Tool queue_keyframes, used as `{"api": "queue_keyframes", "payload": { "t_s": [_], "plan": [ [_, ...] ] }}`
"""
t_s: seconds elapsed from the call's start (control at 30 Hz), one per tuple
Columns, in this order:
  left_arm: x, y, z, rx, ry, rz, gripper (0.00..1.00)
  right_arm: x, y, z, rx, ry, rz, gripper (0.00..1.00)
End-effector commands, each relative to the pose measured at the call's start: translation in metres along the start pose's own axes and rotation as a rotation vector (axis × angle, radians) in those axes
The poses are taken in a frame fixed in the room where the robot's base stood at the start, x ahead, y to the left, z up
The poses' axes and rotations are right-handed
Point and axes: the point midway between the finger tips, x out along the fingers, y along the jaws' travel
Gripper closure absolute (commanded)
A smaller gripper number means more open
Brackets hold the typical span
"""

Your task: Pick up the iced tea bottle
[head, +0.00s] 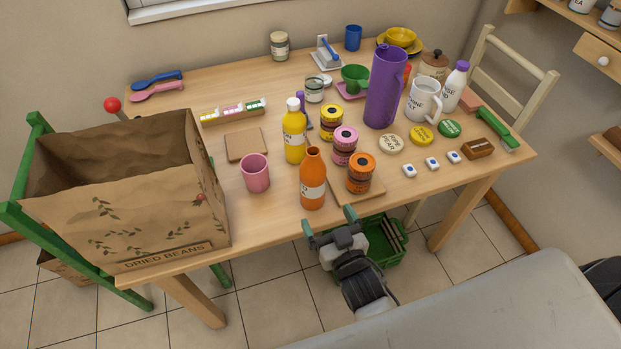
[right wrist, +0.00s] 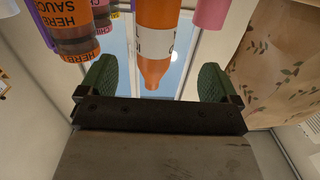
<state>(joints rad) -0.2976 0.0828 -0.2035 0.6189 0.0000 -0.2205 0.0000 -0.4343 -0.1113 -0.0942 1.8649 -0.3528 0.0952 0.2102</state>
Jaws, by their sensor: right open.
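An orange bottle (head: 312,182) with a white label stands upright near the table's front edge; I take it for the iced tea, but its label is not readable. A yellow bottle (head: 294,132) with a pale cap stands behind it. My right gripper (head: 329,220) is open and empty at the front edge, just in front of and slightly right of the orange bottle. In the right wrist view, which looks upside down, the orange bottle (right wrist: 157,38) appears between the two green fingers (right wrist: 156,82), apart from both. My left gripper is not in view.
A pink cup (head: 256,172) stands left of the bottle. An orange-lidded jar (head: 360,173) stands close on its right, with a pink jar (head: 344,146) behind. A purple pitcher (head: 385,88) is farther back. A large paper bag (head: 150,215) fills the left.

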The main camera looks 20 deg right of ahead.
Motion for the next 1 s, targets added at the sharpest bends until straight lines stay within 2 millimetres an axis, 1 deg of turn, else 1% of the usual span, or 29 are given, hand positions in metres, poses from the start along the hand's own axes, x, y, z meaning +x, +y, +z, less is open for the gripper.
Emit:
{"api": "queue_keyframes", "payload": {
  "t_s": [0.03,0.07,0.13,0.2,0.33,0.57,0.8,0.9,1.0],
  "plan": [
    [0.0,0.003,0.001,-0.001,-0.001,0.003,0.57,0.002,0.002,-0.01,0.0,0.024,0.005,0.07],
    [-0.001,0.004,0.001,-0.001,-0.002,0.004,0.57,0.005,0.002,-0.014,0.0,0.033,0.006,0.07],
    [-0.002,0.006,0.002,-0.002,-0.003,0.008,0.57,0.015,0.003,-0.019,0.0,0.044,0.007,0.07],
    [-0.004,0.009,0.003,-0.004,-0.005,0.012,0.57,0.027,0.003,-0.019,-0.001,0.044,0.007,0.07],
    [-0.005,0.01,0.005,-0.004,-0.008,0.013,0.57,0.046,0.003,-0.019,-0.002,0.042,0.006,0.07],
    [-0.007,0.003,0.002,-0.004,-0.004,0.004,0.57,0.064,0.003,-0.017,0.0,0.04,0.007,0.07],
    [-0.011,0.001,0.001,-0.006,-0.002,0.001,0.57,0.1,0.003,-0.013,0.0,0.039,0.006,0.07],
    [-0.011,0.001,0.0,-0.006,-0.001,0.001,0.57,0.107,0.003,-0.013,0.0,0.038,0.006,0.07],
    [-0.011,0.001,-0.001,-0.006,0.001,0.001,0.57,0.109,0.003,-0.012,0.0,0.037,0.006,0.07]
  ]
}}
